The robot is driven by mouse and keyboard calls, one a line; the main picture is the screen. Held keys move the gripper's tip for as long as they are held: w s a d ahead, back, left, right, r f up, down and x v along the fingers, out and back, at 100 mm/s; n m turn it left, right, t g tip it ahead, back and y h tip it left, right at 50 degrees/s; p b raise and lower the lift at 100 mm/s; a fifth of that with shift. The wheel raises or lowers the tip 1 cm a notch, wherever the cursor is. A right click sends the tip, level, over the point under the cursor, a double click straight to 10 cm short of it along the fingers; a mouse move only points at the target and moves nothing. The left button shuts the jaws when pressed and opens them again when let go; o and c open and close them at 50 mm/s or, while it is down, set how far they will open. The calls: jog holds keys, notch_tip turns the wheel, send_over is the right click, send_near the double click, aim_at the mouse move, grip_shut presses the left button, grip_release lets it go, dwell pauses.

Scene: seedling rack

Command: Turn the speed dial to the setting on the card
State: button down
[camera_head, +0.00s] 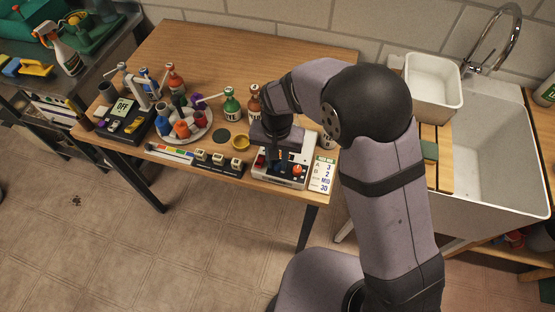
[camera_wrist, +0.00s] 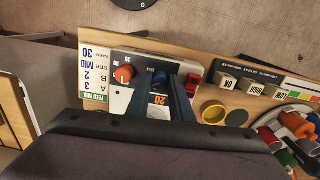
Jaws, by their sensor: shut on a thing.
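The machine (camera_head: 285,178) is a pale box with a dark control face near the table's front edge. In the wrist view its face carries an orange dial (camera_wrist: 124,75) with a white mark, a dark blue dial (camera_wrist: 159,76) and a red part (camera_wrist: 193,80). My gripper (camera_wrist: 168,82) reaches down to the face and is shut on the dark blue dial, with its fingers hiding part of it. The dial's pointer setting is not readable. The card (camera_head: 321,173) stands beside the machine, reading 3, 2, MID and 30; it also shows upside down in the wrist view (camera_wrist: 95,65).
A yellow bowl (camera_head: 240,142), a dark round pad (camera_head: 222,136) and a row of labelled blocks (camera_head: 218,160) lie left of the machine. A sink (camera_head: 500,130) is at right.

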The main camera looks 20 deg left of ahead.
aim_at(277, 164)
jog(key=shift+w, duration=0.1)
jog(key=c, duration=1.6)
grip_release()
jog(key=shift+o, duration=0.2)
jog(key=shift+r, duration=0.1)
jog(key=shift+r+b, duration=1.05)
jog(key=shift+r, duration=2.55)
